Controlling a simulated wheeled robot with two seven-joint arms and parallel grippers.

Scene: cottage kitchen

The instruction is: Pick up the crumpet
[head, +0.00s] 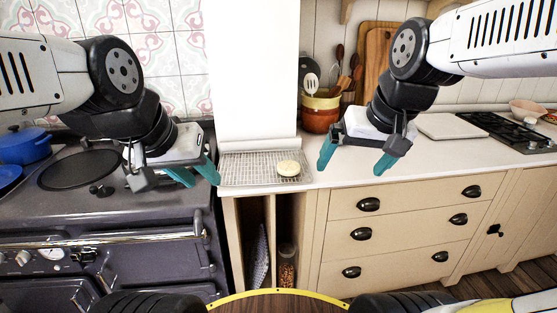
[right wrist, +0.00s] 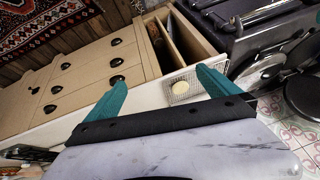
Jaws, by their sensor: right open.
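The crumpet (head: 288,168) is a pale, round, flat piece lying on the right part of a wire rack (head: 240,173) on the counter. It also shows in the right wrist view (right wrist: 180,87), beyond and between my fingers. My right gripper (head: 352,165) is open and empty, to the right of the crumpet and apart from it; its teal fingers also show in the right wrist view (right wrist: 160,92). My left gripper (head: 196,172) is left of the rack, over the stove's right side. Its teal fingers are spread and nothing shows between them.
A dark range stove (head: 130,220) with a blue pot (head: 25,146) stands at left. Behind the counter are a utensil crock (head: 321,110) and wooden boards (head: 378,55). A white board (head: 448,126) and a hob (head: 500,130) lie at right. The counter front near my right gripper is clear.

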